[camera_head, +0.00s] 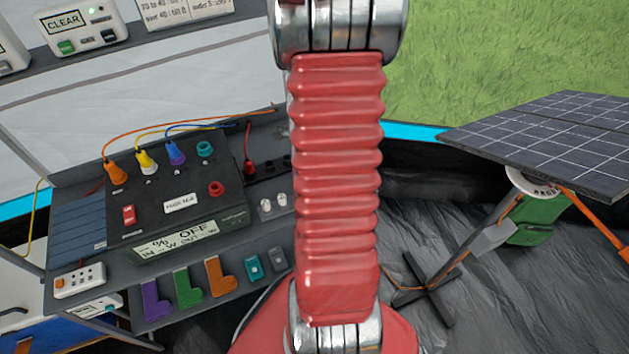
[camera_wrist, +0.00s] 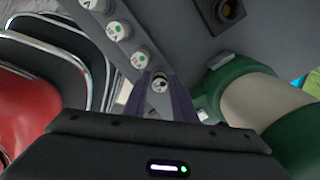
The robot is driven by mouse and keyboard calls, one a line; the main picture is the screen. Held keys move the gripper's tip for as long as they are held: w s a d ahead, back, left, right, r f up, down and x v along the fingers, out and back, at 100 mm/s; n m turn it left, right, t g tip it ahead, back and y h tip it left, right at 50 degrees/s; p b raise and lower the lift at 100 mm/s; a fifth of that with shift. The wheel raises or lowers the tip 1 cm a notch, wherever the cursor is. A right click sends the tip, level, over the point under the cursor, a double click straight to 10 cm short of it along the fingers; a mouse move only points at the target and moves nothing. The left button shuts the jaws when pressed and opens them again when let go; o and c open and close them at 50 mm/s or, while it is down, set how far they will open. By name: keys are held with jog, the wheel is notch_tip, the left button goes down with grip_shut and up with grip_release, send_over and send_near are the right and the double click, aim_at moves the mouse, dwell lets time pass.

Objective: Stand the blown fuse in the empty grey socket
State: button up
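In the wrist view, a pale round fuse top with a dark mark (camera_wrist: 160,84) lies at the near end of a row, between the two fingers of my gripper (camera_wrist: 160,90). The fingers stand apart on either side of it; whether they touch it I cannot tell. Other fuse tops in the row have green marks, such as this one (camera_wrist: 138,60). A square socket with a dark hole (camera_wrist: 231,11) shows at the upper right; it looks empty. In the head view my red arm hides my gripper and the space around it.
The head view shows a dark control panel (camera_head: 180,225) with coloured plugs and cables. Coloured holders (camera_head: 188,288) line the shelf front. A solar panel (camera_head: 560,135) stands at the right. In the wrist view a green and cream cylinder (camera_wrist: 245,95) is close on the right.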

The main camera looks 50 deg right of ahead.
jog(key=o, duration=0.3)
jog(key=shift+o, duration=0.2)
jog(key=shift+r, duration=0.1)
notch_tip(320, 180, up, 14)
jog(key=shift+f, duration=0.2)
dwell(0.4)
dwell(0.6)
